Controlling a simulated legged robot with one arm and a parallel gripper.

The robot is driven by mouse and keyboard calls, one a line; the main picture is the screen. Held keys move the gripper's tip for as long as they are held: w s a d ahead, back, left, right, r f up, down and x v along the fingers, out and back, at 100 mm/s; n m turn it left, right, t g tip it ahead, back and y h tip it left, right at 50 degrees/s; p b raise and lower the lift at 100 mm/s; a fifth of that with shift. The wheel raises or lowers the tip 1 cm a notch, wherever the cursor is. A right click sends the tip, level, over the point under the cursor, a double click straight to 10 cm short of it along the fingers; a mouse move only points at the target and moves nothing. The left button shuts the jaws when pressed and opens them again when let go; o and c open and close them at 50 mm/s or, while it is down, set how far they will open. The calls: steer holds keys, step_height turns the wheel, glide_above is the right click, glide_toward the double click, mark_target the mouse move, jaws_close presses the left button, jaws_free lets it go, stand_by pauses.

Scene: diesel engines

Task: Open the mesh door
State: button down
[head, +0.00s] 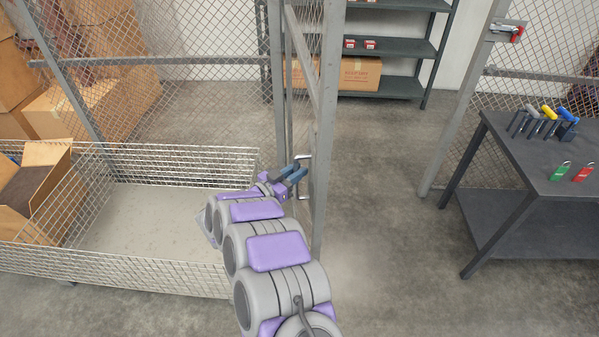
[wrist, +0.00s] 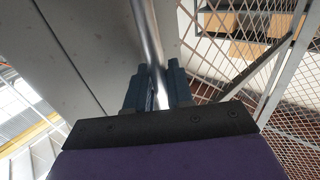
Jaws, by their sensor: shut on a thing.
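The mesh door (head: 324,125) stands in the middle of the head view, seen nearly edge-on. It is swung away from the right-hand post (head: 468,105), which carries a latch with a red part (head: 507,31). A wide gap lies between door and post. My gripper (head: 297,172) is at the door's left side, at the thin metal handle (head: 304,157). In the wrist view, the two dark fingers (wrist: 160,85) close on the round handle bar (wrist: 147,35), beside the flat grey door frame (wrist: 90,45). The fingertips partly hide the bar.
A wire basket cart (head: 130,265) stands left of my arm, close to it, with an open cardboard box (head: 35,190). A dark workbench (head: 550,160) with tools stands at the right. Shelving (head: 385,85) is behind the doorway. The floor in the doorway is clear.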

steer(key=c, duration=1.4)
jaws_free()
steer(key=shift+c, duration=0.2)
steer(key=shift+o, duration=1.4)
steer(key=shift+w, duration=0.2)
steer(key=shift+s+a, duration=0.1)
steer(key=b+v, duration=0.3)
steer(key=v, duration=1.4)
steer(key=shift+a, duration=0.25)
steer(key=shift+f, duration=0.1)
